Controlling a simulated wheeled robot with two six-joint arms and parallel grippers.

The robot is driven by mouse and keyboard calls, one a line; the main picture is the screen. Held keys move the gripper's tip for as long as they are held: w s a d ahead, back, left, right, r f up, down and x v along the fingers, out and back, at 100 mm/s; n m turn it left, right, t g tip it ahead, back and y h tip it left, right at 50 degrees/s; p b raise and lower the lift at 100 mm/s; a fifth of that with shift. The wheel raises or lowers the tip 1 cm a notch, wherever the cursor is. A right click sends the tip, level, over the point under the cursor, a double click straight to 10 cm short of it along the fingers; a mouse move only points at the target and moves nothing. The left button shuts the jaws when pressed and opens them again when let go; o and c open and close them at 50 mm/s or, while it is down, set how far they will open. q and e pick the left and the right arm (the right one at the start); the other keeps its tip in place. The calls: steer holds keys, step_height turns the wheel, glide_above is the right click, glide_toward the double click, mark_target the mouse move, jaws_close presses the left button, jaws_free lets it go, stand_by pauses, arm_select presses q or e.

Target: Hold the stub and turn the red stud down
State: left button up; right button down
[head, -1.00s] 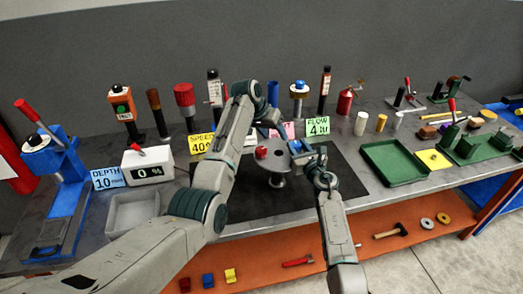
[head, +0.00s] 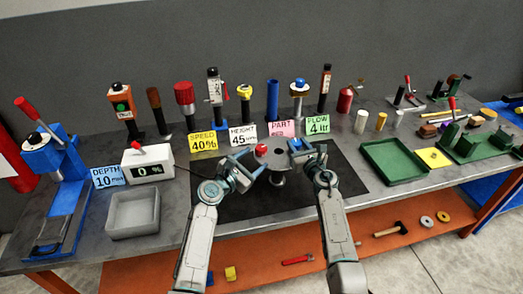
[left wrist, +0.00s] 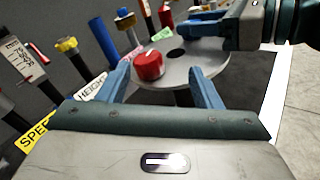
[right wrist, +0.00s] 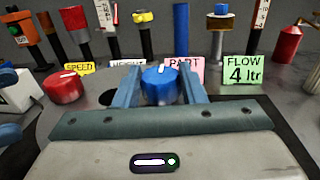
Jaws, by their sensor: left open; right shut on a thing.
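A grey round plate (head: 279,163) stands on a post over the dark mat; it also shows in the left wrist view (left wrist: 205,73). The red stud (head: 262,149) stands up from it at the left, with a white mark on top; it also shows in the left wrist view (left wrist: 149,65). My left gripper (head: 247,163) is open and empty beside the plate, its fingers toward the red stud and apart from it. My right gripper (right wrist: 161,80) is shut on the blue stub (right wrist: 162,88), one finger on each side. The stub is mostly hidden in the head view.
Cards and several upright tools line the back, including the HEIGHT card (head: 243,134) and FLOW card (head: 318,125). A grey bin (head: 133,216) and a display reading 0 % (head: 148,165) stand left. A green tray (head: 394,162) lies right. The dark mat (head: 225,204) is otherwise clear.

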mark_target(262, 150)
arm_select(q)
steer(key=s+a+f+n+t+y, duration=0.2)
steer(key=s+a+n, duration=0.1)
steer(key=n, duration=0.2)
steer(key=shift+n, duration=0.3)
steer(key=x, duration=1.1)
steer(key=shift+w+d+r, duration=0.15)
steer(key=shift+d+r, duration=0.05)
steer(key=shift+d, duration=0.25)
steer(key=c, duration=1)
steer(key=shift+m+g+h, duration=0.3)
steer(key=shift+m+h, duration=0.1)
steer(key=shift+h, duration=0.3)
steer(key=m+g+h, duration=0.4)
steer(key=h, duration=0.1)
steer(key=shift+m+g, duration=0.3)
steer(key=shift+g, duration=0.1)
steer(key=shift+m+g+h, duration=1.6)
steer(key=shift+m+g, duration=0.3)
steer(key=shift+g, duration=1)
